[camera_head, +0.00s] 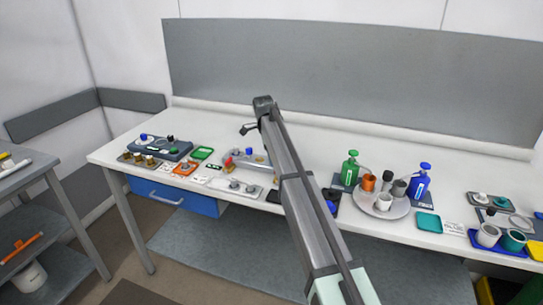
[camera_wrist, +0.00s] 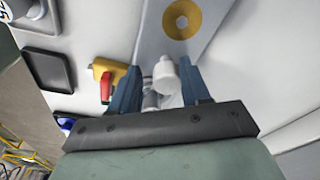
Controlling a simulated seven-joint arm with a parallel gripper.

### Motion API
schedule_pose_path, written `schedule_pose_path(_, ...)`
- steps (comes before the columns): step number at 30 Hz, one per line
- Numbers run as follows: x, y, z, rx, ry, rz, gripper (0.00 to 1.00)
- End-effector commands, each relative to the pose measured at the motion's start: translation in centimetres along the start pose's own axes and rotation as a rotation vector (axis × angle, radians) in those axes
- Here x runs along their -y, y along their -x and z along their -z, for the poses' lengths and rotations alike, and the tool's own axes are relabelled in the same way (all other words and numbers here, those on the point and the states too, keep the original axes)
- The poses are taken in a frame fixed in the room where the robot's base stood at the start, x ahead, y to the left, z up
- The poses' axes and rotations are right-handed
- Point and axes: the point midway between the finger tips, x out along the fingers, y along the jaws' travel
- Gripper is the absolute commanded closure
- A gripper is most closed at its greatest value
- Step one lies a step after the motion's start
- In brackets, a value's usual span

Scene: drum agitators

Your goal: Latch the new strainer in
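In the wrist view, the two blue fingers of my gripper (camera_wrist: 163,78) stand apart. A white rounded part (camera_wrist: 165,70) shows between them, close to the right finger, with a gap on the left; contact is unclear. Grey metal parts show behind it. A yellow fitting with a red handle (camera_wrist: 105,82) is just left of the left finger. In the head view, my arm hides most of the area around my gripper.
A grey plate with a yellow ring (camera_wrist: 182,18) lies ahead of my fingers; a black square tray (camera_wrist: 48,70) is left. On the bench, a round tray (camera_head: 384,207) with cups and a green bottle (camera_head: 349,168) stand right of my arm. Several small trays lie left.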

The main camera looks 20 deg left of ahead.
Motion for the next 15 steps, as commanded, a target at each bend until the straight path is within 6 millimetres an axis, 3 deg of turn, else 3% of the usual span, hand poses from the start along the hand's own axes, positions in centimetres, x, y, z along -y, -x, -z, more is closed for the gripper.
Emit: schedule_pose_path(15, 0.37, 0.77, -0.1, 0.003, 0.002, 0.004, 0.53)
